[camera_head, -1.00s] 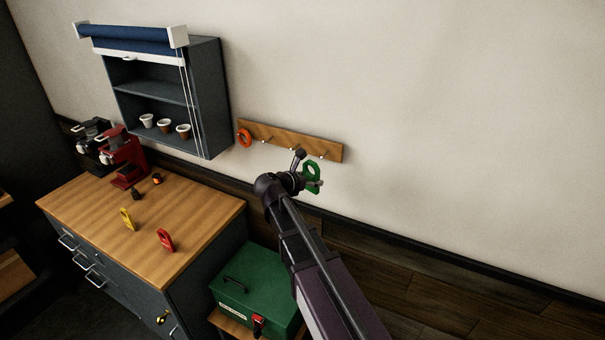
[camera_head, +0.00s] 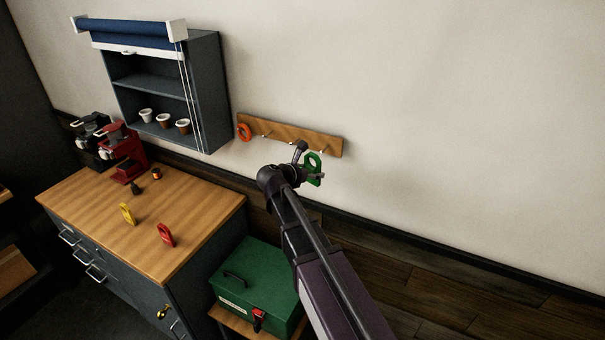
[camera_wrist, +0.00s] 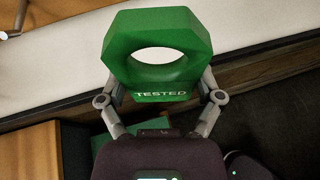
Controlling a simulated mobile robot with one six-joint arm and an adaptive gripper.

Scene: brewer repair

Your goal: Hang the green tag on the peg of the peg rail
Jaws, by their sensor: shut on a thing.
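The green tag (camera_wrist: 120,62) is a thick six-sided piece with an oval hole and the word TESTED, seen in the wrist view. My gripper (camera_wrist: 160,98) is shut on its lower part. In the head view the tag (camera_head: 314,163) is at the end of my gripper (camera_head: 317,178), just below the right part of the wooden peg rail (camera_head: 287,131) as pictured. The rail is fixed to the wall and has several short pegs. An orange tag (camera_head: 244,132) is at its left end. I cannot tell the gap between the green tag and the rail.
A wooden-topped cabinet (camera_head: 190,205) holds a yellow tag (camera_head: 127,213), a red tag (camera_head: 166,235) and a red brewer (camera_head: 125,158). A green toolbox (camera_head: 250,275) stands beside it. A wall shelf (camera_head: 208,90) with cups is left of the rail. The wall right of the rail is bare.

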